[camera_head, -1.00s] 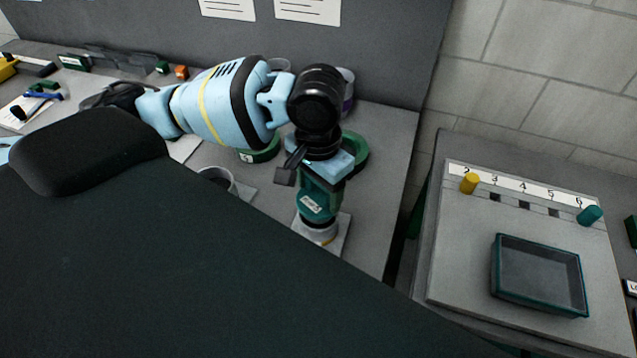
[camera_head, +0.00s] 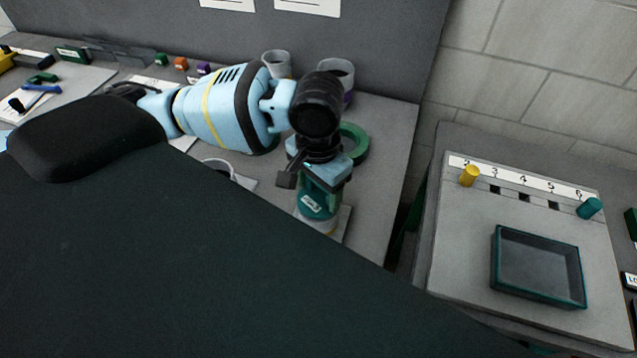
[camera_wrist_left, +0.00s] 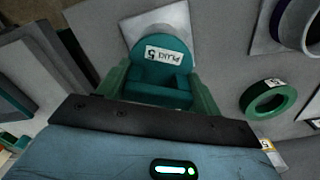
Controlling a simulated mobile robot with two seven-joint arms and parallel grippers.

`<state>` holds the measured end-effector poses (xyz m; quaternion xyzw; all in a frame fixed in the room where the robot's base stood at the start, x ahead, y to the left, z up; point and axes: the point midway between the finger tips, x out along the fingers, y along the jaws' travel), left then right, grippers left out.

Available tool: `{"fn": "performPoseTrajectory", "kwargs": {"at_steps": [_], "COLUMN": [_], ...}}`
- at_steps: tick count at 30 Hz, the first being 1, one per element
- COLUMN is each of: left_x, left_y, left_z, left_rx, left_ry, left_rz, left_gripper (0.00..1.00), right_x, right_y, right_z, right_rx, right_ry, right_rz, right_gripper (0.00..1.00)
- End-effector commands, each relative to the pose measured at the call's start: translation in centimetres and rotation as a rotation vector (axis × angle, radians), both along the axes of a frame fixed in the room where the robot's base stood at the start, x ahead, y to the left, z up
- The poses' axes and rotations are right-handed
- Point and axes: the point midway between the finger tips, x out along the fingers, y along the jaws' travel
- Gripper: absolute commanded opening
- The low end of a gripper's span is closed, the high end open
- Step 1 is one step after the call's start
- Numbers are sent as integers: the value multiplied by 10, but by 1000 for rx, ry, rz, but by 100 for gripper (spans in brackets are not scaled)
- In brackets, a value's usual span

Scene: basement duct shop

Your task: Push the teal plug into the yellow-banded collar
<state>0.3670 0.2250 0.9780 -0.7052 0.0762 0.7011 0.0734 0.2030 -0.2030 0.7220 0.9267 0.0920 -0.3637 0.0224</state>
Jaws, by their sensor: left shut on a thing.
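The teal plug (camera_head: 318,206), with a white label, is upright between the fingers of my left gripper (camera_head: 322,185), which is shut on it. In the left wrist view the plug (camera_wrist_left: 160,75) has a label reading "PLUG 5", and my left gripper (camera_wrist_left: 160,95) has a green finger on each side. The yellow-banded collar (camera_head: 321,229) is directly under the plug on a pale square plate. The plug's lower end meets the collar's mouth; how deep it sits is hidden. In the wrist view the pale collar (camera_wrist_left: 158,22) shows beyond the plug. My right gripper is out of view.
A green ring (camera_head: 354,144) lies just behind the gripper. A purple-banded collar (camera_head: 346,75) and a grey cup (camera_head: 277,62) stand at the back wall. At right, past a gap, a numbered board holds a yellow peg (camera_head: 469,175), a teal peg (camera_head: 590,208) and an open tray (camera_head: 494,262).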

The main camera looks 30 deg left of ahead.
Motion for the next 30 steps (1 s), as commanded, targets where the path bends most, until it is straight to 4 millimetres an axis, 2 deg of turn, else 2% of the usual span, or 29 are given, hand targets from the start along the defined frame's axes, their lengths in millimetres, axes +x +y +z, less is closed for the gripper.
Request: {"fn": "performPoseTrajectory", "kwargs": {"at_steps": [20,21,26,30], "left_x": [0,0,0,0], "left_y": [0,0,0,0], "left_z": [-9,-9,-9,-9], "left_rx": [0,0,0,0], "left_ry": [0,0,0,0], "left_rz": [-1,-1,-1,-1], "left_gripper": [37,69,90,91], "right_x": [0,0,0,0], "right_y": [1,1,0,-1], "right_z": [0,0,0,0], "right_rx": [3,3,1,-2], "right_ry": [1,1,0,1], "right_rz": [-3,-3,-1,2], "right_gripper": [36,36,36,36]}}
